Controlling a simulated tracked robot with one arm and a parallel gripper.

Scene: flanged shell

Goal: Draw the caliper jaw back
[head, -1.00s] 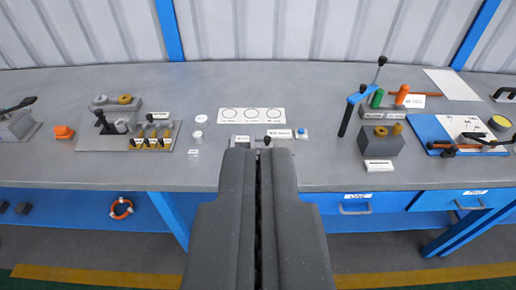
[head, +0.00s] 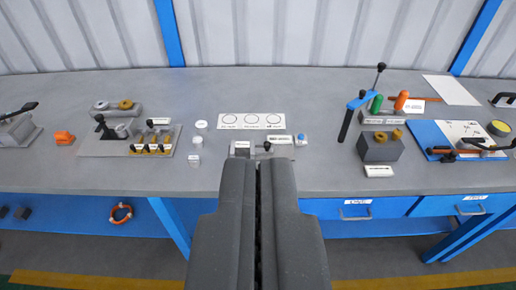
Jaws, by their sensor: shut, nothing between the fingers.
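The small grey fixture with a dark knob (head: 267,146) on the bench, just beyond my fingertips, may be the caliper with its jaw; it is too small and partly hidden to be sure. A white label lies beside it. My gripper (head: 258,165) is shut and empty. Its two dark fingers point forward at the bench's front edge and cover part of the fixture's near side.
The grey bench (head: 330,110) carries a card with three circles (head: 251,121) behind the fixture. A tray with black-topped parts (head: 128,143) stands left. Blue drawers (head: 357,208) are below.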

